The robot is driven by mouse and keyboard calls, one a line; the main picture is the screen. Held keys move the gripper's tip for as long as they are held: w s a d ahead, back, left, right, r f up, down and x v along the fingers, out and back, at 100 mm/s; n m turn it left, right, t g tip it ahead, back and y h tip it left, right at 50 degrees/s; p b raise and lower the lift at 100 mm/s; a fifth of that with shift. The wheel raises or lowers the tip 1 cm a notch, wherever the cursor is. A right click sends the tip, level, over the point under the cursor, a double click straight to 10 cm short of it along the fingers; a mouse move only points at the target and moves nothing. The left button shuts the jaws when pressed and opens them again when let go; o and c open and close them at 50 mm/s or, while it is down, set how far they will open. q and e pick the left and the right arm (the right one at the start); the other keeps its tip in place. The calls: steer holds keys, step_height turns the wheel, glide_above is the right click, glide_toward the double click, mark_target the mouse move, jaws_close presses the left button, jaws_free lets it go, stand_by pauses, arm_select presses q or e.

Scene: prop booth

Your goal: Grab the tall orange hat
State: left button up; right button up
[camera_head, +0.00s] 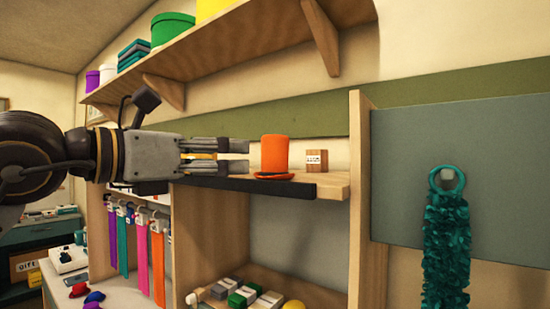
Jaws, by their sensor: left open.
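The tall orange hat (274,155) stands upright on its brim on a wooden shelf (333,186) with a dark front edge. My left gripper (248,155) comes in from the left, level with the hat. Its two fingers are apart and point right at the hat's crown, with their tips just left of it. The gripper is open and nothing shows between the fingertips; I cannot tell whether they touch the hat. My right gripper is not in view.
A small wooden block (316,159) stands right of the hat. A wooden upright panel (360,200) closes off the right, with a teal garland (445,250) hanging beyond. An upper shelf (230,42) with boxes runs overhead. Coloured ties (158,265) hang below my left arm.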

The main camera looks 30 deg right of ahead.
mark_target(264, 156)
arm_select(q)
steer(key=shift+d, duration=0.1)
steer(key=p+x, duration=0.2)
steer(key=x, duration=0.5)
steer(key=shift+w+r, duration=0.1)
steer(key=shift+r, duration=0.05)
steer(key=shift+w+d+p, duration=0.2)
steer(key=shift+d+p, duration=0.15)
steer(key=shift+d, duration=0.35)
steer(key=shift+w+p+x, duration=0.25)
steer(key=shift+p+x, duration=0.85)
steer(key=shift+x, duration=0.55)
steer(key=shift+p+x, duration=0.35)
steer(key=shift+x, duration=0.55)
steer(key=c, duration=0.9)
